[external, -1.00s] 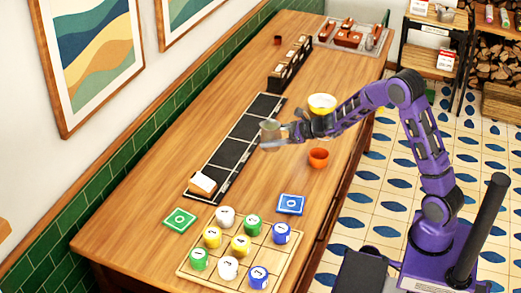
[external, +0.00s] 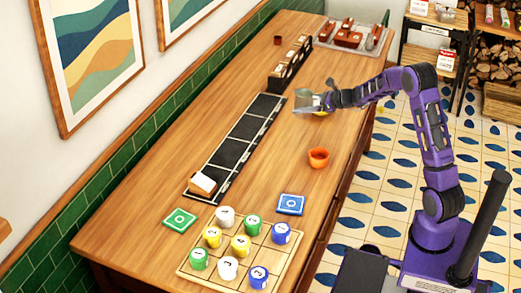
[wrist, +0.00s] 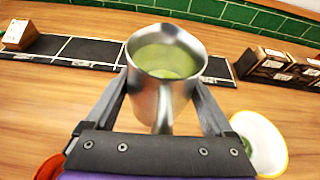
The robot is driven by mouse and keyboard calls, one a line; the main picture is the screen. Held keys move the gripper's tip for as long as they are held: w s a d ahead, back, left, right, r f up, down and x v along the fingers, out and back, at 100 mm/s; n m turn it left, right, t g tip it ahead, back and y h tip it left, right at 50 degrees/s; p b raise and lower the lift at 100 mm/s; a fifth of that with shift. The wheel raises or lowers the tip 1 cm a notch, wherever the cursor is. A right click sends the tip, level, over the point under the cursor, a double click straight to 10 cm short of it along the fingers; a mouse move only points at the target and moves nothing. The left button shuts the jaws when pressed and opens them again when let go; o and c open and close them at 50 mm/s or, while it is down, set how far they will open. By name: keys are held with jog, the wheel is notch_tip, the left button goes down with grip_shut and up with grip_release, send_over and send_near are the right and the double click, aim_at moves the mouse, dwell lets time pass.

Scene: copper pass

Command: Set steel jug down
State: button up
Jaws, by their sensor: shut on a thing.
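The steel jug (wrist: 168,70) is upright in the wrist view, with pale green inside it and its handle toward me. My gripper (wrist: 162,105) is shut on it, one finger on each side. In the external view my gripper (external: 327,97) holds the jug (external: 304,101) over the right half of the table, near the bowl. The jug appears raised above the wood, but its base is hard to make out.
A white and yellow bowl (wrist: 262,143) sits close at the right, mostly hidden behind my gripper externally. An orange cup (external: 318,157) stands nearer. A dark sectioned strip (external: 233,150) runs along the table, with a card box (external: 202,184) at its near end. Bare wood lies between.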

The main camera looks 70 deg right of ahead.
jog(key=d+f, duration=0.1)
jog(key=f, duration=0.1)
jog(key=s+d+f, duration=0.1)
jog(key=f, duration=0.1)
jog(key=s+d+f+b, duration=0.1)
jog(key=f, duration=0.1)
jog(key=shift+s+d, duration=0.1)
jog(key=shift+d, duration=0.25)
jog(key=shift+f, duration=2)
jog(key=shift+f+b, duration=0.2)
jog(key=shift+b, duration=0.2)
jog(key=o, duration=1.4)
